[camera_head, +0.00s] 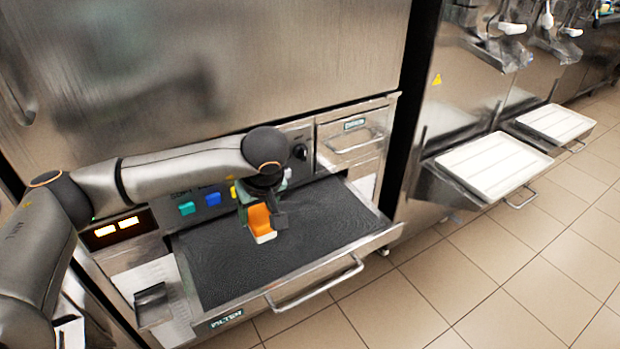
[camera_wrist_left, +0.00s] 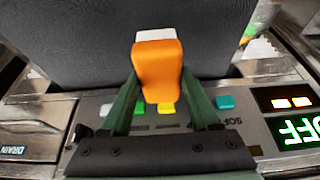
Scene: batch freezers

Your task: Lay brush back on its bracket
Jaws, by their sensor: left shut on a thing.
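The brush has an orange body (camera_head: 260,217) with a white part along its lower end. My left gripper (camera_head: 261,208) is shut on it and holds it over the dark filter drawer. In the left wrist view, the orange body of the brush (camera_wrist_left: 158,68) sits between the green fingers, with the white part (camera_wrist_left: 163,36) beyond it. A small dark, metal-edged holder (camera_head: 152,301) stands left of the drawer; it looks like the bracket, and I see nothing lying on it. My right gripper is not in view.
The filter drawer (camera_head: 345,254) is pulled out, with a dark mesh surface and a front handle. Behind it is a control panel with coloured buttons (camera_head: 213,199), a knob and lit displays (camera_head: 118,227). White trays (camera_head: 494,165) stand at the right. The tiled floor there is clear.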

